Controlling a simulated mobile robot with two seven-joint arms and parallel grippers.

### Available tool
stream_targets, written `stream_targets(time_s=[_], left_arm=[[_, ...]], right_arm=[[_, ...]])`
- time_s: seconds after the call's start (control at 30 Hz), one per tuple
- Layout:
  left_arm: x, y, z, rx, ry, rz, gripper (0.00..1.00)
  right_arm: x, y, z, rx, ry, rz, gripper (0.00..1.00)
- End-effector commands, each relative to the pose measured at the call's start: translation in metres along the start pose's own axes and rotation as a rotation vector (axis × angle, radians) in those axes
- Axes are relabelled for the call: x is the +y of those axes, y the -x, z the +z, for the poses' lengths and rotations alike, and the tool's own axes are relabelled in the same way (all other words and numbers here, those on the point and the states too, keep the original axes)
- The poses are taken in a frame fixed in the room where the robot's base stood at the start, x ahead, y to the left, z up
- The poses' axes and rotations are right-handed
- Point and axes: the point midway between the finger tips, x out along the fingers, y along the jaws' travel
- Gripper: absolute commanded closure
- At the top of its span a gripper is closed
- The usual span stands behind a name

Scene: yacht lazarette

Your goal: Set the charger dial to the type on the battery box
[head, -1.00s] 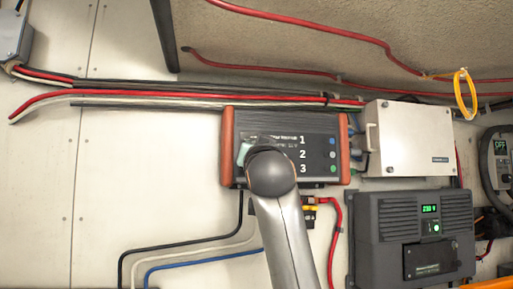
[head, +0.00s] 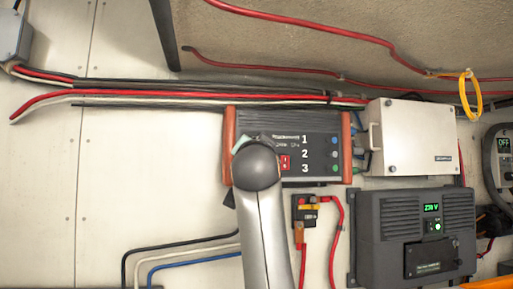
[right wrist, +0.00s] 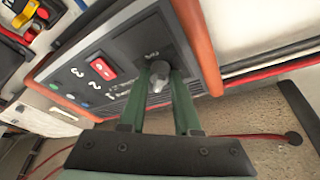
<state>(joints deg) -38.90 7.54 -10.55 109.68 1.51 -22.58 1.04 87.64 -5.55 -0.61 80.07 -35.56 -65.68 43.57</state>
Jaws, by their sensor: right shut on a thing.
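The charger (head: 312,147) is a dark panel with orange-red end caps on the wall, marked 1, 2 and 3 beside small coloured lamps. A red switch (head: 285,163) on it also shows in the right wrist view (right wrist: 103,68). My right arm covers the dial in the head view. In the right wrist view the grey dial knob (right wrist: 158,68) sits between the green fingertips of my right gripper (right wrist: 160,82), which is shut on it. I cannot read the dial's setting. My left gripper is not in view. I cannot identify a battery box.
A white box (head: 410,137) is mounted right of the charger. A dark unit with a green display (head: 413,235) is below it. Red, black and white cables (head: 170,97) run above the charger. A yellow loop (head: 471,95) hangs at the upper right.

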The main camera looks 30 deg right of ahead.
Motion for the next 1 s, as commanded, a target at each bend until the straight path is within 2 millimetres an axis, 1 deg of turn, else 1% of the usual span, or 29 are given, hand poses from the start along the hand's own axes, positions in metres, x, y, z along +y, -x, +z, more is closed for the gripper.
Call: stream_targets(time_s=[0.17, 0.2, 0.43, 0.67, 0.77, 0.87, 1.0], left_arm=[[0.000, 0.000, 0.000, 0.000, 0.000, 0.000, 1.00], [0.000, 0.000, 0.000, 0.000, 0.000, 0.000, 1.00], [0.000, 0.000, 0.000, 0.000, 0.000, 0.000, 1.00], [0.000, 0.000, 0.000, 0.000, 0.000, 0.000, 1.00], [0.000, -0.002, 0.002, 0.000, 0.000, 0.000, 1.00], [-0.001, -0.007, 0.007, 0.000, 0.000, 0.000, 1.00], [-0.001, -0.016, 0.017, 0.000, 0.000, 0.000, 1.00]], right_arm=[[0.000, 0.000, -0.001, 0.001, -0.001, 0.001, 1.00], [0.000, 0.000, -0.001, 0.001, -0.001, 0.001, 0.66], [0.000, 0.000, -0.001, 0.001, 0.000, 0.000, 0.40], [0.000, 0.000, -0.001, 0.001, 0.000, -0.001, 0.39], [0.000, 0.005, 0.000, 0.002, 0.000, -0.002, 0.39], [0.000, 0.017, 0.002, 0.002, 0.000, -0.004, 0.39], [0.001, 0.046, 0.003, 0.002, -0.002, -0.006, 0.39]])
